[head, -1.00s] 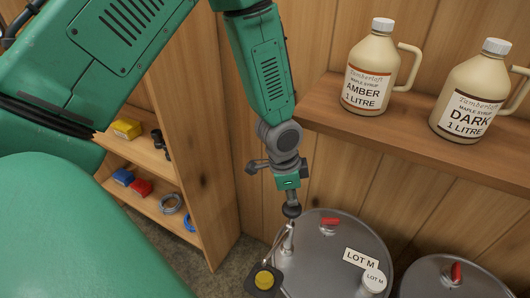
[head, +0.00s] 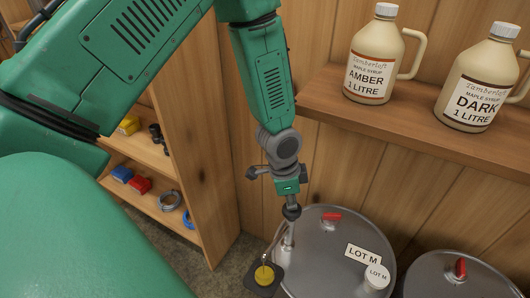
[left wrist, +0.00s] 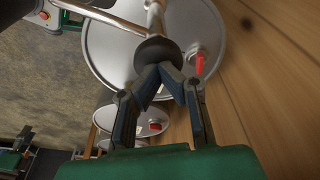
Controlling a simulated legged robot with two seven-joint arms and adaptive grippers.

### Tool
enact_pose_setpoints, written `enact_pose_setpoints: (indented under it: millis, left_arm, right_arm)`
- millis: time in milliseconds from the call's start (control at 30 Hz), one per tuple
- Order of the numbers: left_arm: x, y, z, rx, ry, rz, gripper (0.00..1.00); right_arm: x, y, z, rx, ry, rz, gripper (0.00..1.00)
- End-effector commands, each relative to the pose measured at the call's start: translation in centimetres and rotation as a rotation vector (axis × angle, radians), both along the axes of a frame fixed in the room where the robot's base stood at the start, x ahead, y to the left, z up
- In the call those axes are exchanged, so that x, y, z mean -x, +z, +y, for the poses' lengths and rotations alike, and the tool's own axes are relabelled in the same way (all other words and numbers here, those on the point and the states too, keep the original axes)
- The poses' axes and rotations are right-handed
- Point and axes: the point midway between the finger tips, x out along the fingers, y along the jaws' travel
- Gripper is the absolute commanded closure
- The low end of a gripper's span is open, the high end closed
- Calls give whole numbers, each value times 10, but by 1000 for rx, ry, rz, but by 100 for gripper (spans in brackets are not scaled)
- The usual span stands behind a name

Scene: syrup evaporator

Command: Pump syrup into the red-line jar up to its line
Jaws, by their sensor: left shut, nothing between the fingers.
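My left gripper (head: 291,203) points down at the black round knob (head: 292,212) of the metal pump on the LOT M drum (head: 330,262). Its fingers (left wrist: 165,72) are closed together with nothing between them. In the left wrist view, the fingertips meet right at the black knob (left wrist: 157,50) and appear to touch it. The pump's metal rod (head: 287,238) stands at the drum's left edge. A black square piece with a round yellow top (head: 265,275) is at the drum's left side. I cannot make out the red-line jar or its line. My right gripper is not in view.
The drum has a red handle (head: 331,216) and a white cap (head: 377,276). Another drum (head: 430,279) stands to its right. Amber (head: 370,75) and dark (head: 468,100) syrup jugs stand on the wall shelf (head: 405,125). A wooden shelf unit (head: 205,180) stands left of my forearm.

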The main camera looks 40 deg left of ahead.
Motion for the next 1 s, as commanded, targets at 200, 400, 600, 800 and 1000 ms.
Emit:
enact_pose_setpoints:
  millis: [200,400,600,800,1000]
  left_arm:
    - [1,-5,0,0,0,1,100]
    - [1,-5,0,-1,0,2,100]
    - [1,4,0,-1,0,2,100]
    - [1,22,0,-1,0,2,100]
    - [1,38,0,0,0,1,100]
  right_arm:
    - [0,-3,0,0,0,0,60]
    - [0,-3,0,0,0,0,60]
    - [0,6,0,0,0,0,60]
    - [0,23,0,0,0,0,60]
    - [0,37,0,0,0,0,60]
